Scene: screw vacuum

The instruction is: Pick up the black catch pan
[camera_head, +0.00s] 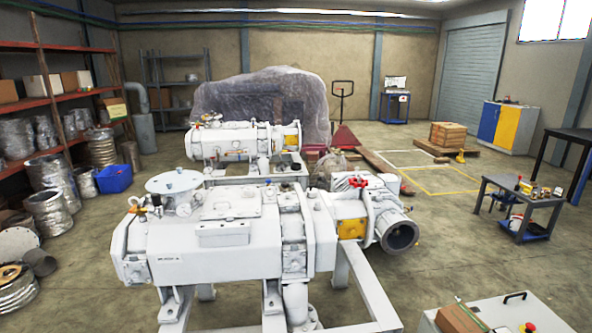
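I cannot make out a black catch pan in the head view. The large white screw vacuum machine (225,245) fills the middle foreground on a pale metal frame (365,290). It has a red valve handwheel (358,181) and an open dark pipe end (401,237) at its right. The floor behind and under the machine is partly hidden by its body. My gripper and arm are not in this view.
A second white machine (235,143) stands behind. A blue bin (115,180) and foil-wrapped parts (52,181) line the left. A dark table (518,196) with small items stands right. A white cabinet (505,312) is at the lower right. Floor between machine and table is open.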

